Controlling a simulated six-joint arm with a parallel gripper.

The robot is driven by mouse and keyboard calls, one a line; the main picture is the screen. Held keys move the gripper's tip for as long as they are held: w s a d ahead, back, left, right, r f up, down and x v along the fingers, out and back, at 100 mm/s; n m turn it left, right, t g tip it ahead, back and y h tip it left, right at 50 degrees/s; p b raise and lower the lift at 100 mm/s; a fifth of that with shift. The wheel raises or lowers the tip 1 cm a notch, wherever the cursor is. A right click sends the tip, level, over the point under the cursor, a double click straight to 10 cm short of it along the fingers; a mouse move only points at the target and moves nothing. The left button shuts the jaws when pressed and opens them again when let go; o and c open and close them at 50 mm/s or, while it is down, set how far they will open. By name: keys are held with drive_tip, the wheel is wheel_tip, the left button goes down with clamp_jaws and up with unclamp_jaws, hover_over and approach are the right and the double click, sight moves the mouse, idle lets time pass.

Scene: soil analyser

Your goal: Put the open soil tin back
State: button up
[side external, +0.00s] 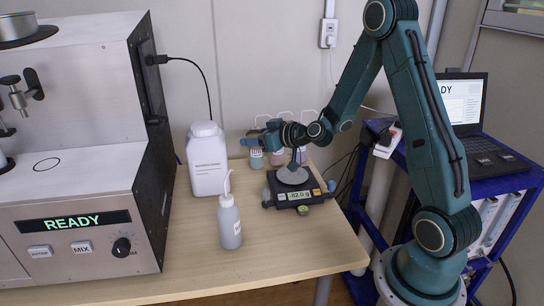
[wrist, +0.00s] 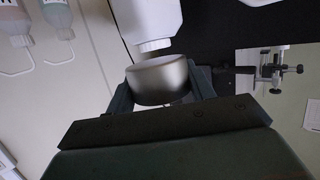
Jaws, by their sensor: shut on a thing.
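My gripper (side external: 262,138) is raised above the back of the bench, behind and left of the scale, pointing left toward the white jug. In the wrist view, my gripper (wrist: 163,90) has its two fingers closed on the sides of a round metal soil tin (wrist: 158,82). I see the tin's smooth side wall; its open top and any soil inside are not clear. In the side view the tin is hard to make out at the fingertips. The scale (side external: 293,190) stands below my wrist with a round grey pan, and its display lit green.
A large white jug (side external: 207,160) stands left of my gripper; its cap also shows beyond the tin in the wrist view (wrist: 155,45). A wash bottle (side external: 229,220) stands in front. Small bottles (side external: 256,158) stand behind. The analyser (side external: 75,170) reads READY. The bench front right is clear.

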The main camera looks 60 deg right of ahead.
drive_tip(key=s+a+r+n+y, duration=0.1)
drive_tip(key=s+a+n+y, duration=0.1)
drive_tip(key=a, duration=1.2)
drive_tip(key=shift+s+r+n+y, duration=0.2)
drive_tip(key=shift+s+n+y, duration=0.2)
drive_tip(key=shift+n+y, duration=0.5)
drive_tip(key=d+f+m+g+h, duration=0.1)
drive_tip(key=d+m+h, duration=0.7)
drive_tip(key=d, duration=2.4)
drive_tip(key=shift+w+d+f+h, duration=0.35)
drive_tip(key=shift+f+h, duration=0.1)
drive_tip(key=shift+h, duration=0.35)
wheel_tip(320, 180, down, 15)
drive_tip(key=shift+f, duration=0.15)
